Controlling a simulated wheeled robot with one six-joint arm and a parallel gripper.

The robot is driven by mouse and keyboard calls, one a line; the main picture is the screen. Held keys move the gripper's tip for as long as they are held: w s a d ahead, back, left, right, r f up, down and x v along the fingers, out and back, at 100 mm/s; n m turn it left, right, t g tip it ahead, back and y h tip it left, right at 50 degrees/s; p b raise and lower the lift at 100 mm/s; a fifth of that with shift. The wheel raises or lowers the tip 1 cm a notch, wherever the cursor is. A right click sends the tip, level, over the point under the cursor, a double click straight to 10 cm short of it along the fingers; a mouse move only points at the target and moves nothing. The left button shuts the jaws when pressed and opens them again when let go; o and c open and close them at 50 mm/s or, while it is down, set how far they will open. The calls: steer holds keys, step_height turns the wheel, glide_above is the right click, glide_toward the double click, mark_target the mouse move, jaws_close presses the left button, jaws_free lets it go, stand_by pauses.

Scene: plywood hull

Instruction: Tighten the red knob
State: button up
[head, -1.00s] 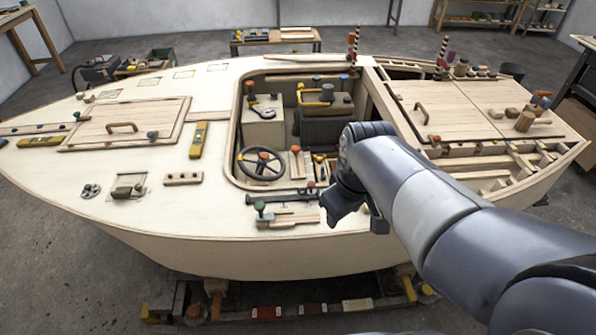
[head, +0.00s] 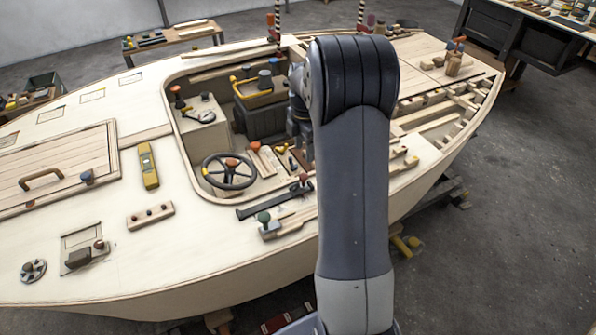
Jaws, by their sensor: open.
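Several red or orange-red knobs show, and I cannot tell for sure which is the task's red knob. One red knob (head: 303,177) stands at the right end of a dark bar (head: 262,205) on the near deck edge. An orange-red knob (head: 254,146) tops a block right of the steering wheel (head: 229,171). Another red knob (head: 175,89) stands at the cockpit's left side. My gripper (head: 304,146) is over the cockpit's right part, pointing down, above and behind the near red knob. It is open and looks empty, partly hidden by my forearm.
A green knob (head: 263,217) on a wooden block stands at the near deck edge. A yellow level (head: 148,166) and a hatch with a handle (head: 41,180) lie left. The cockpit rim (head: 192,170) and striped posts (head: 277,25) rise around my arm.

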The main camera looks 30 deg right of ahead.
mark_target(304, 176)
step_height(304, 176, down, 10)
steer(key=shift+r+p, duration=0.15)
steer(key=shift+p, duration=0.45)
